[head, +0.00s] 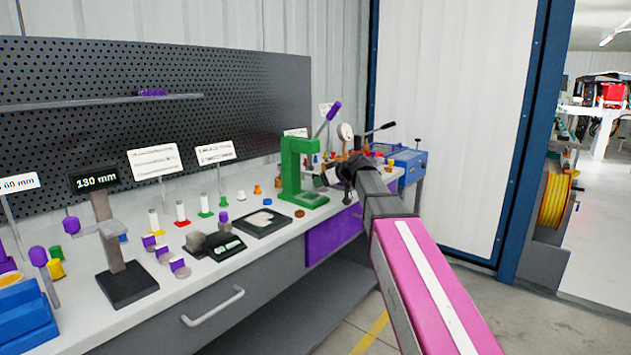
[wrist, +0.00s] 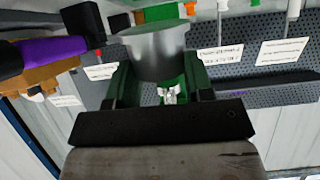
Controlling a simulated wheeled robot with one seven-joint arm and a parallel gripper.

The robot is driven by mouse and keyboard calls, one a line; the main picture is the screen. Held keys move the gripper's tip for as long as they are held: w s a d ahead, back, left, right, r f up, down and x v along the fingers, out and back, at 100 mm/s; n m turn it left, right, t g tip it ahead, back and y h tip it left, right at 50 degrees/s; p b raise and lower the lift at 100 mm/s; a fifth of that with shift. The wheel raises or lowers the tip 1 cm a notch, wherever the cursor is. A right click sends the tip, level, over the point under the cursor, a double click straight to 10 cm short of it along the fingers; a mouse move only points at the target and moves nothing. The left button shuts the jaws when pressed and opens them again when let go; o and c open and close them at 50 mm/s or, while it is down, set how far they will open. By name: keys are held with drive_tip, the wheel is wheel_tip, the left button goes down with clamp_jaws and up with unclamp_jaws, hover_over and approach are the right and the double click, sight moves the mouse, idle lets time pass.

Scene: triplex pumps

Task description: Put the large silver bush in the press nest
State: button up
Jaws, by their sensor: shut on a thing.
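The large silver bush (wrist: 155,52) is between the fingers of my gripper (wrist: 157,78) in the wrist view. It is a pale grey, tapered cylinder with a wider rim. My gripper is shut on it. In the head view my gripper (head: 347,180) is beside the green press (head: 291,170), to its right, above the bench. The held bush is hard to make out there. Green parts show behind the bush in the wrist view. The nest itself cannot be clearly seen, and whether the bush touches anything cannot be told.
The press has a raised lever with a purple grip (head: 334,110). A blue machine (head: 408,165) stands behind my arm on the right. A black tray (head: 262,222), a small orange ring (head: 299,213) and several small coloured parts are on the bench left of and near the press.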

drive_tip(key=shift+s+d+t+y, duration=0.5)
drive_tip(key=shift+s+d+y, duration=0.2)
drive_tip(key=shift+s+d, duration=3.95)
drive_tip(key=w+a, duration=1.2)
drive_tip(key=a, duration=0.1)
drive_tip(key=shift+f, duration=2)
drive_tip(key=shift+f, duration=0.15)
drive_tip(key=o, duration=1.1)
